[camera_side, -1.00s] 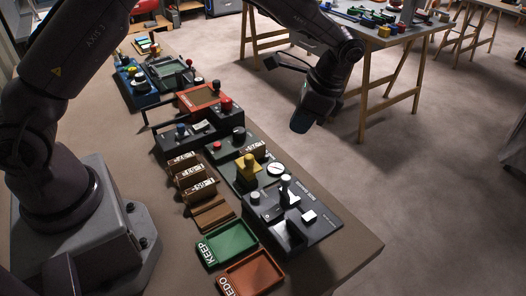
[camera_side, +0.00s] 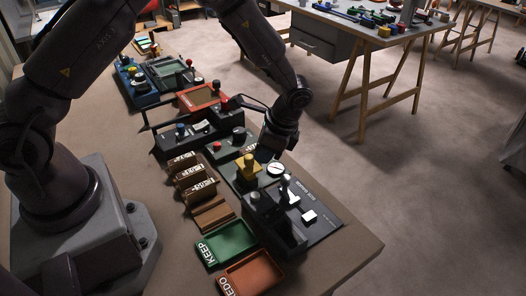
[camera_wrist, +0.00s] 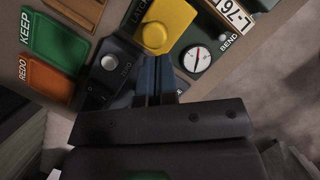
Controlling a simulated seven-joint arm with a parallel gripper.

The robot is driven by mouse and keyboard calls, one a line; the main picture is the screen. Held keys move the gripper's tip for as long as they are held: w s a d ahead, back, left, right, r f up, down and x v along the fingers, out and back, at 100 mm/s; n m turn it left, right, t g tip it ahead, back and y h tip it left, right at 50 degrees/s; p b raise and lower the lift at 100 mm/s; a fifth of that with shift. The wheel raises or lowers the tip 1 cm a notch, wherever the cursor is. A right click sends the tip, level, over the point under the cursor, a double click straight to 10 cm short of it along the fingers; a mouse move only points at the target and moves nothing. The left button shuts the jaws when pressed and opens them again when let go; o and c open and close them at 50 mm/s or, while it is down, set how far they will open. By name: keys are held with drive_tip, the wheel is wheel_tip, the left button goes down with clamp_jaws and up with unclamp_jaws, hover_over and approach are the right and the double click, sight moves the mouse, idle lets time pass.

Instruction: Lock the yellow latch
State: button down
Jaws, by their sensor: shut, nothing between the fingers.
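The yellow latch (camera_side: 248,166) stands on the grey panel in the middle of the bench. It also shows in the wrist view (camera_wrist: 168,22) as a yellow block with a round knob, beside a label that seems to read LATCH. My gripper (camera_side: 265,156) is low over the panel, just right of and behind the latch in the side view. In the wrist view its two bluish fingers (camera_wrist: 157,60) are together and empty, their tips close below the latch knob. I cannot tell whether they touch it.
A round gauge (camera_wrist: 197,58) marked BEND and a dark box with a ZERO knob (camera_wrist: 108,62) flank the fingers. Green KEEP tray (camera_side: 226,242) and orange REDO tray (camera_side: 256,274) are at the bench front. Brown blocks with number plates (camera_side: 190,178) stand left of the latch.

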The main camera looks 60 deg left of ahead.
drive_tip(key=shift+s+a, duration=0.1)
drive_tip(key=shift+a, duration=0.1)
drive_tip(key=a, duration=0.3)
drive_tip(key=shift+a, duration=0.2)
idle(0.3)
drive_tip(key=w+d, duration=0.3)
drive_tip(key=shift+w+d+r, duration=0.1)
drive_tip(key=shift+r, duration=0.15)
drive_tip(key=v, duration=0.9)
drive_tip(key=shift+r, duration=0.35)
